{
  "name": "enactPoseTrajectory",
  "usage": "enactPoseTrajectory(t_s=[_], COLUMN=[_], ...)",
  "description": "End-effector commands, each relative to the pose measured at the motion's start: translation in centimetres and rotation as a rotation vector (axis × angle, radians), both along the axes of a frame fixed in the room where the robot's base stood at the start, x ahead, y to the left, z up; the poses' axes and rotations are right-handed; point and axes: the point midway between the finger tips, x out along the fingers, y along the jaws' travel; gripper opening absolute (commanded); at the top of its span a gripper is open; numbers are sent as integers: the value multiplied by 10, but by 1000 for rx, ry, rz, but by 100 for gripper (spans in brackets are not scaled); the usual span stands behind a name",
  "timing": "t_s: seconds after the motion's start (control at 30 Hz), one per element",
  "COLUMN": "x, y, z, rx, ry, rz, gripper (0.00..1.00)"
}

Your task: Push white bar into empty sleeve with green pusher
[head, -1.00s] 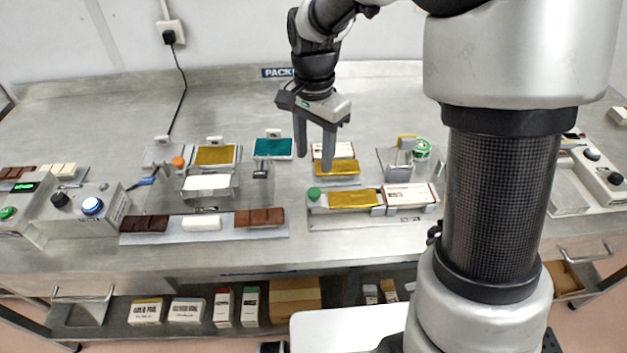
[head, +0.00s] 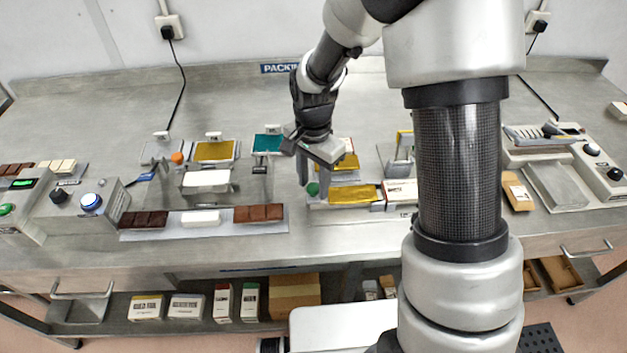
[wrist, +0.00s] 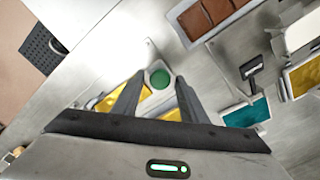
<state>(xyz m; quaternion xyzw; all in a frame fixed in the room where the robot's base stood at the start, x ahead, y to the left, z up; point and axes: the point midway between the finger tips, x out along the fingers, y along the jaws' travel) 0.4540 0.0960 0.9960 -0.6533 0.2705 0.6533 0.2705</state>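The green pusher knob (head: 312,188) is at the left end of the sleeve fixture. A gold-wrapped bar (head: 353,194) lies in the channel beside it. A white sleeve (head: 398,190) is at the channel's right end, partly hidden by my arm. My gripper (head: 317,187) is open, pointing down at the knob. In the wrist view the green knob (wrist: 160,79) shows between the fingertips (wrist: 161,76); I cannot tell whether they touch it. One unwrapped white bar (head: 201,218) lies in the front tray; another white piece (head: 207,179) is on a stand.
Brown bars (head: 258,213) share the front tray (head: 225,228). Gold sheets (head: 214,151) and a teal sheet (head: 268,143) lie behind. Another gold piece (head: 346,161) is just behind the fixture. A control box (head: 90,203) stands at left.

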Motion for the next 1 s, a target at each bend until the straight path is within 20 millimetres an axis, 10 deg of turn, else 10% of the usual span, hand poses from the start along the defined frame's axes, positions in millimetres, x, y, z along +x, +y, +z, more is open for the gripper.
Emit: enactPoseTrajectory(t_s=[0.2,0.53,1.0], x=[0,0,0], y=[0,-12,-115], z=[0,0,0], rx=[0,-1,-1], ry=[0,1,-1], rz=[0,-4,-7], gripper=[1,0,0])
